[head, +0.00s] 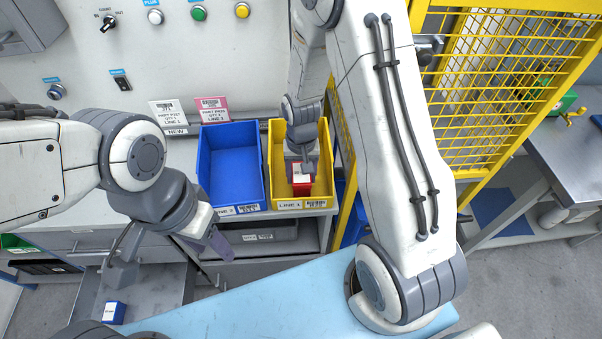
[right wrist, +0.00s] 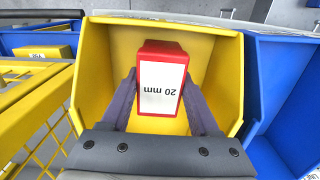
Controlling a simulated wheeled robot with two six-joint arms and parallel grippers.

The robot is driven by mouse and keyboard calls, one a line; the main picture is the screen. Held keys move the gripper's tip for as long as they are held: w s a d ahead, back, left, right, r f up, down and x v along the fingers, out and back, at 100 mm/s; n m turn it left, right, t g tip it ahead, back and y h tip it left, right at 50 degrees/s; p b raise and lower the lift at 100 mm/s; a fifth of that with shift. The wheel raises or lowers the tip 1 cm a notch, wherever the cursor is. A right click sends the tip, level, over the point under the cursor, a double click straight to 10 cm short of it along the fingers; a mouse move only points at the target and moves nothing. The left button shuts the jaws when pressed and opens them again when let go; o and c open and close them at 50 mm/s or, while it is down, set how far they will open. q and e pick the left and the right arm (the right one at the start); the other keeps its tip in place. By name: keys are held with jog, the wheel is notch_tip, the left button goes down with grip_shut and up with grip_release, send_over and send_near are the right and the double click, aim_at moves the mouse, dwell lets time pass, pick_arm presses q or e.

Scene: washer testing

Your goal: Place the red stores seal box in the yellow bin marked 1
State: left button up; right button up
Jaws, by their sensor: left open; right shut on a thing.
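The red box (head: 301,180) has a white label and is inside the yellow bin (head: 324,155) in the head view. In the right wrist view the red box (right wrist: 161,52) shows a label reading "20 mm", with the walls of the yellow bin (right wrist: 222,60) around it. My right gripper (right wrist: 160,85) has one finger on each side of the box and is shut on it. Whether the box touches the bin floor is hard to tell. My left gripper (head: 215,243) is open and empty, in front of and below the blue bin (head: 231,195).
The blue bin stands left of the yellow bin on a grey shelf. A yellow mesh guard (head: 462,95) rises to the right. A small blue box (head: 114,312) lies in a grey drawer at lower left. A light blue surface (head: 270,300) is in front.

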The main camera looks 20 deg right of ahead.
jog(key=shift+f, duration=0.25)
jog(key=shift+f, duration=0.15)
jog(key=o, duration=1.4)
jog(key=shift+r, duration=0.2)
notch_tip(320, 180, up, 12)
jog(key=b, duration=0.1)
jog(key=s+a+r+n, duration=0.2)
jog(key=s+a+n, duration=0.1)
jog(key=s, duration=0.4)
jog(key=s+a+r+n, duration=0.2)
jog(key=s+a+n, duration=0.2)
jog(key=s+a, duration=0.1)
jog(key=s+a+r+n+y, duration=0.1)
jog(key=s+a+r+n, duration=0.1)
jog(key=s, duration=0.6)
jog(key=shift+s+a+r+n, duration=0.2)
jog(key=shift+a+n, duration=0.25)
jog(key=shift+a, duration=0.25)
jog(key=shift+s+a+r+n, duration=0.15)
jog(key=shift+a+n, duration=0.3)
jog(key=shift+a, duration=0.25)
jog(key=shift+f, duration=0.1)
